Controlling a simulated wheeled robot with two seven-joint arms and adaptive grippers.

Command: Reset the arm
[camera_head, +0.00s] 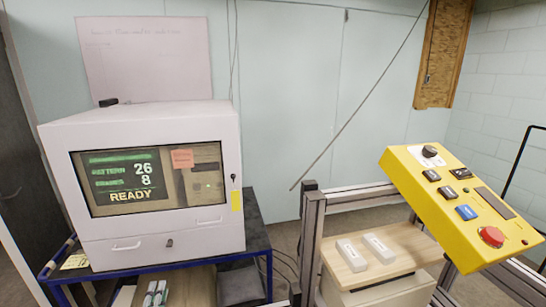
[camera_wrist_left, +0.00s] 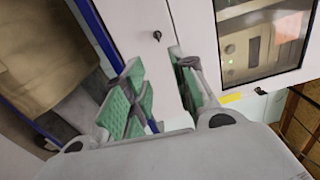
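My left gripper (camera_wrist_left: 157,70) shows in the left wrist view with two grey fingers and green ribbed pads. The fingers are apart with an empty gap between them. Behind the gap is the white cabinet (camera_wrist_left: 140,15) with its small round lock. In the head view, two small pale and green tips at the bottom edge, below the cabinet (camera_head: 225,160), look like the fingertips of this gripper (camera_head: 155,292). They appear clear of the cabinet. My right gripper is in neither view.
The cabinet's screen (camera_head: 150,180) reads READY, and it stands on a blue-framed table (camera_head: 257,240). A yellow control panel (camera_head: 440,215) with a red button is at the right. Two white blocks (camera_head: 365,250) lie on a wooden board (camera_head: 400,240) beside a metal frame (camera_head: 310,245).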

